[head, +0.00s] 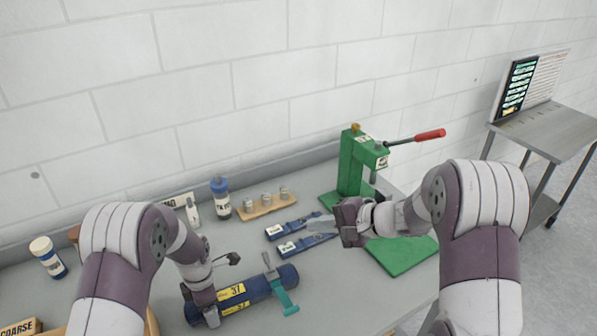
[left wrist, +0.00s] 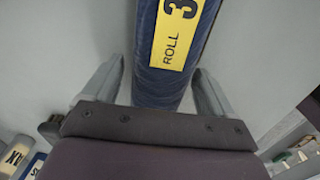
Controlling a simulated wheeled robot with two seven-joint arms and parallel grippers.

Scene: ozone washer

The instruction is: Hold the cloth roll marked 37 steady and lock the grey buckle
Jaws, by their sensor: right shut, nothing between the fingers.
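The cloth roll (head: 258,287) is dark blue with yellow labels reading 37 and lies on the grey bench. It also runs between the fingers in the left wrist view (left wrist: 160,88). A teal strap (head: 280,292) crosses its right part, with a grey lever-like piece, apparently the buckle (head: 268,262), standing up at the back. Whether it is locked cannot be told. My left gripper (head: 203,310) is open, its fingers on either side of the roll's left part, with a gap visible on one side. My right gripper (head: 325,225) is shut and empty, above and right of the buckle.
A green press (head: 352,165) with a red-tipped handle stands behind my right gripper. Two blue tools (head: 290,228) lie beside it. A wooden block with grey cylinders (head: 266,202) and a blue-capped bottle (head: 221,200) stand at the back.

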